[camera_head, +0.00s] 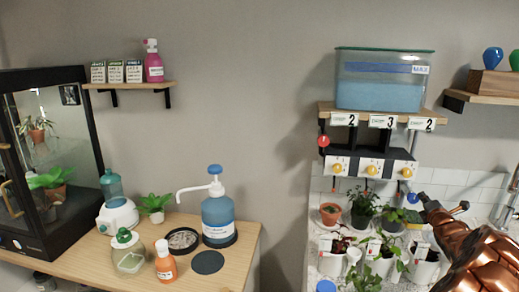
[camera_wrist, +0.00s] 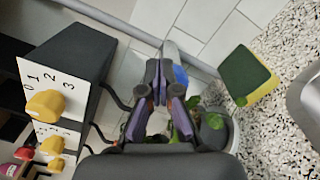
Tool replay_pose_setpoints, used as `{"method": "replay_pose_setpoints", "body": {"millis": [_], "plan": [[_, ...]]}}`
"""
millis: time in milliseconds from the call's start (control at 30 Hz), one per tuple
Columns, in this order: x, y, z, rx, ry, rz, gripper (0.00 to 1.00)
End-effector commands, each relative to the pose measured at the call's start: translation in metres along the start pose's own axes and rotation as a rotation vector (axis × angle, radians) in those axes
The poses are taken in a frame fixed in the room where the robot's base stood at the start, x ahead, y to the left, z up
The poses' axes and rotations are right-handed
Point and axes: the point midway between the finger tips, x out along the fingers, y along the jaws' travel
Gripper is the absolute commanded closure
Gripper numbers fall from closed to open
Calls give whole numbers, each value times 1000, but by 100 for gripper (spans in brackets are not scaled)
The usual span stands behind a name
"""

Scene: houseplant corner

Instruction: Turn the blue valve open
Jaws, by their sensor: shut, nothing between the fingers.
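The blue valve (camera_head: 412,197) shows as a small blue piece at the tip of my gripper, right of and below the dial panel in the head view. In the wrist view a blue part (camera_wrist: 181,76) lies just beyond the fingertips, partly hidden by them. My gripper (camera_wrist: 160,78) is shut with nothing between its fingers, close to the blue part; I cannot tell whether they touch. In the head view my gripper (camera_head: 427,202) reaches in from the lower right. The valve's turn position cannot be made out.
A panel with yellow dials (camera_wrist: 45,105) is left of my gripper. A grey pipe (camera_wrist: 120,25) runs across behind. A green-yellow sponge (camera_wrist: 248,76) lies right. Potted plants (camera_head: 363,204) crowd the counter below. A blue water tank (camera_head: 382,82) stands on the shelf above.

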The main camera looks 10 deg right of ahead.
Motion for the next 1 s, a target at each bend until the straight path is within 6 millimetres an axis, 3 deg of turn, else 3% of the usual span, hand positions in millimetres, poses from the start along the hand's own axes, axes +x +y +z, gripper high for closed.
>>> {"method": "replay_pose_setpoints", "body": {"millis": [267, 1000], "plan": [[10, 1, 0, 0, -1, 1, 100], [10, 1, 1, -1, -1, 4, 100]]}}
